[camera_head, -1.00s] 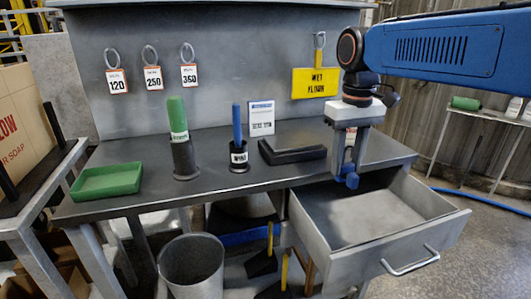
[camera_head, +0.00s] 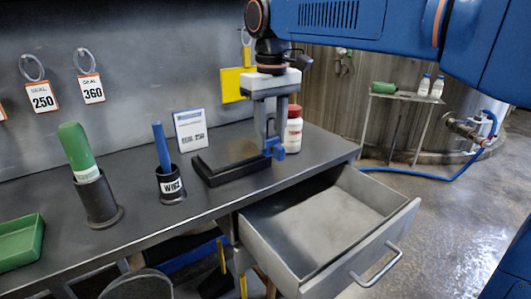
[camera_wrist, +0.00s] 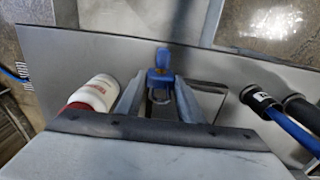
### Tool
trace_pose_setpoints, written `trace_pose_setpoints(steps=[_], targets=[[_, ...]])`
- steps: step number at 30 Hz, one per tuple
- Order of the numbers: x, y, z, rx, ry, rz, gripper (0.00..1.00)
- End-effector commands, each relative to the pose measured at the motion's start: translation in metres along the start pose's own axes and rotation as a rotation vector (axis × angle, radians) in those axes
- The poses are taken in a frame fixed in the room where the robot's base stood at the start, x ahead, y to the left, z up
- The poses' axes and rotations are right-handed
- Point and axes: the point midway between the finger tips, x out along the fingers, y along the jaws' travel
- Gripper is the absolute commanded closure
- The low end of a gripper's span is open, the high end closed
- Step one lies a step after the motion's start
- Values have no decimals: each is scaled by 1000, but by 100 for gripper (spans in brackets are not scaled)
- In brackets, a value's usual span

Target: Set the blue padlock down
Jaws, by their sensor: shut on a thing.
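The blue padlock (camera_head: 277,149) hangs in my gripper (camera_head: 268,138), which points down over the grey workbench (camera_head: 330,150). In the head view the padlock appears by the right end of a black angular holder (camera_head: 205,174); I cannot tell whether it touches anything. In the wrist view the padlock (camera_wrist: 161,70) shows its blue body beyond the fingertips, and its metal shackle lies between the two fingers of my gripper (camera_wrist: 160,96). The gripper is shut on it.
A white bottle with a red cap (camera_head: 293,132) stands just behind the gripper. An open grey drawer (camera_head: 385,238) juts out below the bench's right part. A blue-handled tool in a black cup (camera_head: 171,186), a green-handled tool (camera_head: 78,150) and a green tray (camera_head: 22,240) are left.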

Motion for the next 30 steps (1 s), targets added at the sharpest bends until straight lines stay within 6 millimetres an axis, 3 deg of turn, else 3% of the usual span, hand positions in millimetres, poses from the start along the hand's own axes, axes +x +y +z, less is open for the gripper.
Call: trace_pose_setpoints(steps=[7,15,27,28,30], targets=[[16,0,0,0,0,0,91],[49,0,0,0,0,0,91],[53,0,0,0,0,0,91],[53,0,0,0,0,0,59],[53,0,0,0,0,0,47]])
